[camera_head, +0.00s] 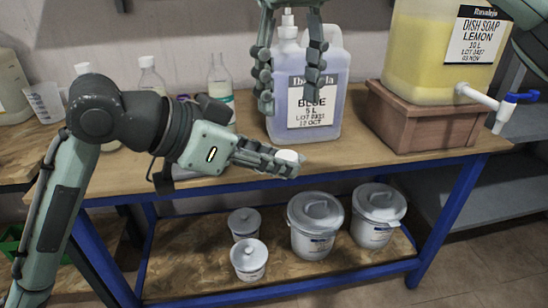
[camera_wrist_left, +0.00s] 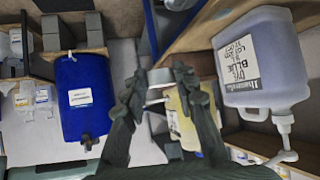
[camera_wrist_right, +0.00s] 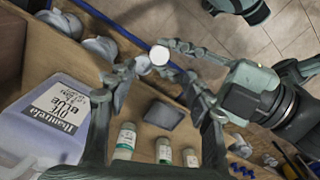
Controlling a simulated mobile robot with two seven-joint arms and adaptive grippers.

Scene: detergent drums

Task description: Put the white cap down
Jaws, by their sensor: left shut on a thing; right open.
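The white cap (camera_head: 290,156) is held at the fingertips of my left gripper (camera_head: 278,162), just in front of the table's front edge area and below the blue jug in the head view. In the right wrist view the white cap (camera_wrist_right: 159,55) shows as a pale disc at my left gripper's tips.
The wooden bench (camera_head: 350,155) has a blue frame. A dish soap tank (camera_head: 420,50) with a tap stands on a brown box (camera_head: 415,120) at right. Lidded white tubs (camera_head: 314,240) stand on the lower shelf.

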